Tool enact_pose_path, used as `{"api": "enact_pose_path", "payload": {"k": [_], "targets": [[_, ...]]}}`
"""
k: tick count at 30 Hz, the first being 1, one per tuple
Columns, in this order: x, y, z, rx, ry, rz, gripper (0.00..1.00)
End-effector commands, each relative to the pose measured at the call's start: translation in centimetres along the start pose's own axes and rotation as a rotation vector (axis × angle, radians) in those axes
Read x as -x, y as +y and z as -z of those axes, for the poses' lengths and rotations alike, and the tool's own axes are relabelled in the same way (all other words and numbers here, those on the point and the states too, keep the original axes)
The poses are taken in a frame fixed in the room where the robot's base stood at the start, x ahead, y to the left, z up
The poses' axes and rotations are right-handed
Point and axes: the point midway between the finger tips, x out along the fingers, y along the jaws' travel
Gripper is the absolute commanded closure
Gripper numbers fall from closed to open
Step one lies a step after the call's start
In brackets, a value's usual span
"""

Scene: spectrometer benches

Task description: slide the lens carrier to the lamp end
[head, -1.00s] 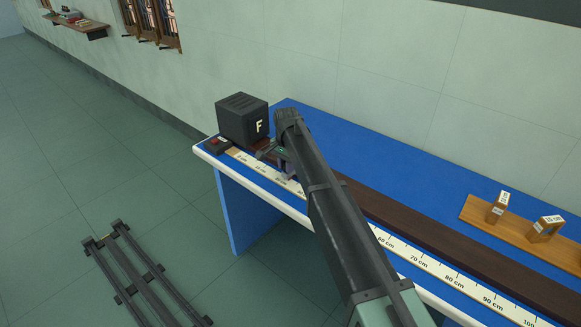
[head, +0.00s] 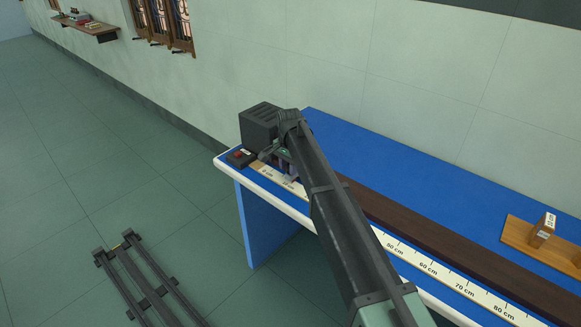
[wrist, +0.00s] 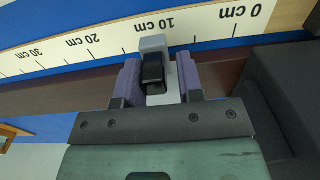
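The lens carrier (wrist: 153,66), a grey piece with a black block, sits on the dark brown rail (head: 420,228) near the 10 cm mark in the wrist view. My gripper (wrist: 160,80) has its two purple fingers on either side of the carrier and looks shut on it. In the head view my gripper (head: 285,168) is low at the rail's left end, and my arm hides most of the carrier. The lamp (head: 259,128), a dark vented box, stands just left of the gripper. Its dark side also shows at the right of the wrist view (wrist: 285,95), a short gap from the fingers.
A white centimetre scale (head: 430,267) runs along the front of the blue bench (head: 385,160). A small black box with a red button (head: 240,156) sits at the bench's left corner. A wooden holder (head: 540,240) stands at the right. Dark floor rails (head: 150,285) lie at lower left.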

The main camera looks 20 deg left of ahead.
Motion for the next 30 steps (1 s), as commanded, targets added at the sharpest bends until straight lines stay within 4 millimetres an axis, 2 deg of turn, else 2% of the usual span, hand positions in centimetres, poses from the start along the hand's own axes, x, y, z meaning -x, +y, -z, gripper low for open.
{"api": "enact_pose_path", "payload": {"k": [1,3,10,14,17,24,27,30], "targets": [[0.0,0.0,0.0,0.0,0.0,0.0,0.58],[0.0,0.0,0.0,0.0,-0.001,-0.001,0.51],[0.1,0.1,0.0,0.0,-0.001,-0.003,0.51],[1.0,0.2,0.0,0.0,-0.001,-0.003,0.51],[2.8,0.2,0.0,0.0,-0.001,-0.003,0.51],[9.0,0.1,-0.1,0.0,-0.001,-0.003,0.51],[10.7,0.1,-0.1,0.0,-0.001,-0.003,0.51],[11.2,0.0,-0.1,0.001,-0.001,-0.002,0.51]]}}
